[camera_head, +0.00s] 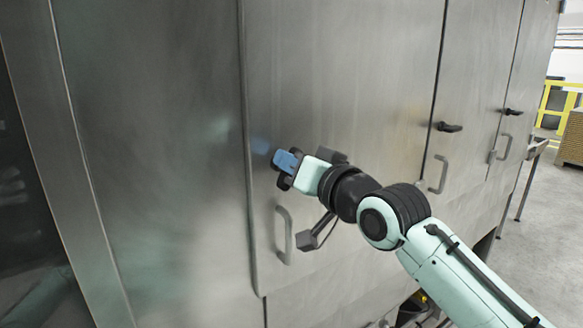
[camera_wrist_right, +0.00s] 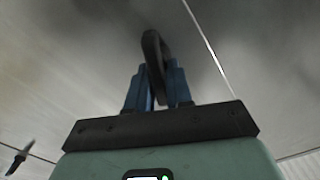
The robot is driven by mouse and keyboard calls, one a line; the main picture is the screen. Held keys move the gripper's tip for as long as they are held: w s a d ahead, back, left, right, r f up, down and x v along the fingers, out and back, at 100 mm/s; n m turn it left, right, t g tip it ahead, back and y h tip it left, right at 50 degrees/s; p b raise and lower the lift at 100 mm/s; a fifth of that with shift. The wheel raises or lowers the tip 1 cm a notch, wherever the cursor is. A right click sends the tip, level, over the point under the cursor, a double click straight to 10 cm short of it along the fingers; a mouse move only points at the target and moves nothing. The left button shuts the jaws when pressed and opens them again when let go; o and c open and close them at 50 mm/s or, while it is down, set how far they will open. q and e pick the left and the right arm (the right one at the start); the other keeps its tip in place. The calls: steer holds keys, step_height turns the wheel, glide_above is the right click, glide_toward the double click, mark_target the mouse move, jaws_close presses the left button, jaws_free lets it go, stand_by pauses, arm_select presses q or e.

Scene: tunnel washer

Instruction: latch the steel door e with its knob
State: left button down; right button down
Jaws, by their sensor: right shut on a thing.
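The steel door (camera_head: 340,80) fills the middle of the head view, with a bent grey handle (camera_head: 284,235) low near its left edge. It looks flush with the panel to its left. My right gripper (camera_head: 284,162) is at the door's left edge, above the handle, with its blue fingers against the door face. In the right wrist view, the black knob (camera_wrist_right: 152,50) stands between the blue fingers (camera_wrist_right: 155,85), which are shut on it. The gripper hides most of the knob in the head view. My left gripper is not in view.
Another steel door to the right has its own black knob (camera_head: 449,127) and handle (camera_head: 437,174). Farther right are one more knob (camera_head: 513,111) and handle (camera_head: 504,147). A yellow railing (camera_head: 550,100) and open grey floor (camera_head: 545,225) lie at the right.

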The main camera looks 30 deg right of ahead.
steer(key=m, duration=0.3)
steer(key=shift+d+f, duration=0.1)
steer(key=shift+d, duration=0.1)
steer(key=m, duration=0.3)
steer(key=shift+d+f+m, duration=0.1)
steer(key=shift+m, duration=0.2)
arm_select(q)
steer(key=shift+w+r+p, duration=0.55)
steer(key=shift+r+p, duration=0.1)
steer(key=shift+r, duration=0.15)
arm_select(e)
steer(key=m, duration=0.6)
steer(key=shift+f, duration=0.25)
steer(key=c, duration=1.2)
jaws_free()
steer(key=shift+o, duration=0.2)
